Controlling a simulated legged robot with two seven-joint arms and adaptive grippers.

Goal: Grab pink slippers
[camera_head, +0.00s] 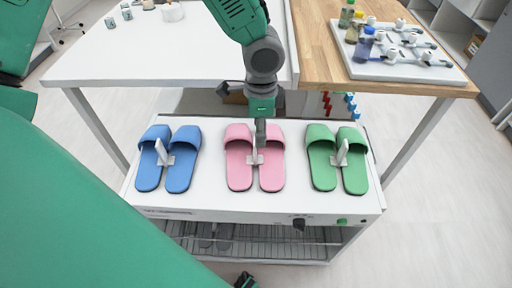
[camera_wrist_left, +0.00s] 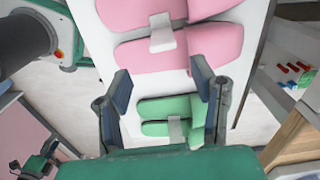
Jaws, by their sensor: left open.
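The pink slippers (camera_head: 238,168) lie side by side in the middle of a white-topped rack, with an upright white clip between them. My left gripper (camera_head: 260,140) hangs over the pair from above, near the clip, and covers part of it. In the left wrist view the pink slippers (camera_wrist_left: 180,52) are at the top, beyond the fingertips. There my left gripper (camera_wrist_left: 160,72) is open and empty, with its fingers apart. A small dark and green part at the bottom edge of the head view may be my right gripper (camera_head: 245,281); its jaws are unclear.
Blue slippers (camera_head: 182,160) lie to the left and green slippers (camera_head: 320,158) to the right, each with a white clip. The rack top (camera_head: 212,190) is bare between pairs. Behind stand a white table (camera_head: 150,55) and a wooden table (camera_head: 315,45) bearing a tray (camera_head: 385,70) of bottles.

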